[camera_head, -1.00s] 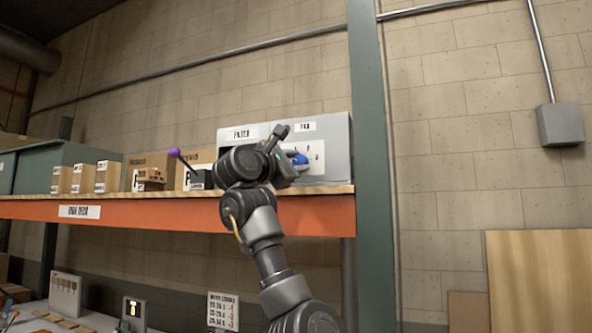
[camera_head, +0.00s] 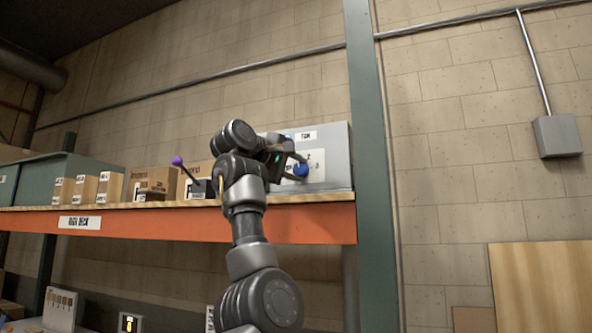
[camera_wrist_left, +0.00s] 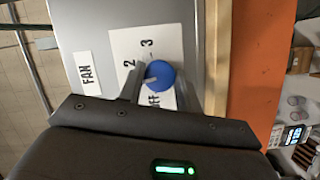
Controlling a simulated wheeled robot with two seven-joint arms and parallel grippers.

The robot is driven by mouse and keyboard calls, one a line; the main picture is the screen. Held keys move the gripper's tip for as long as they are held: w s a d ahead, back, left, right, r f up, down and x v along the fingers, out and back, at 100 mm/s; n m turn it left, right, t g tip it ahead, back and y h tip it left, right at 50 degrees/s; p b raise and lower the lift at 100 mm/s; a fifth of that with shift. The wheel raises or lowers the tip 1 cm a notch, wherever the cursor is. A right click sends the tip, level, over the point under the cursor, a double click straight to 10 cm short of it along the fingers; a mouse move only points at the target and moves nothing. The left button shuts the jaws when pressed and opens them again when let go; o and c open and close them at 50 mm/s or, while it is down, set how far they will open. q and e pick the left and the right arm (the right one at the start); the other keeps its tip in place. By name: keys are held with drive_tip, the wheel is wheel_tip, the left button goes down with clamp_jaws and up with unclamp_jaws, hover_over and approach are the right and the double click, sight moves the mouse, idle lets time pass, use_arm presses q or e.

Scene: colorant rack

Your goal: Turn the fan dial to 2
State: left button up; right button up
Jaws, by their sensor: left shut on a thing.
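The round blue fan dial (camera_head: 300,170) is on a white plate on the grey box's front, under a label. In the left wrist view the dial (camera_wrist_left: 161,74) has a pale mark on its left side; which number that points at is hard to tell. The plate (camera_wrist_left: 128,42) shows 2, 3 and part of OFF; the rest is hidden by my gripper. The FAN label (camera_wrist_left: 86,73) is beside the plate. My left gripper (camera_head: 293,163) is shut on the dial, one finger on either side. My right gripper is not in view.
The grey box (camera_head: 336,150) stands on an orange-edged shelf (camera_head: 290,229), next to a green upright post (camera_head: 371,150). A purple-tipped lever (camera_head: 177,161) and cardboard boxes (camera_head: 152,182) stand to its left.

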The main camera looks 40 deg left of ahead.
use_arm(q)
drive_tip(key=m+g, duration=0.1)
drive_tip(key=m, duration=0.2)
drive_tip(key=shift+y, duration=0.4)
drive_tip(key=shift+w+m+g+p, duration=0.1)
drive_tip(key=shift+m+g+p, duration=0.45)
drive_tip(key=shift+m, duration=0.45)
drive_tip(key=shift+d+y, duration=0.1)
drive_tip(key=shift+y, duration=0.2)
drive_tip(key=shift+f, duration=0.1)
drive_tip(key=o, duration=1)
drive_tip(key=b+v, duration=0.4)
drive_tip(key=v, duration=0.6)
drive_tip(key=shift+s+r, duration=0.3)
drive_tip(key=shift+s, duration=0.1)
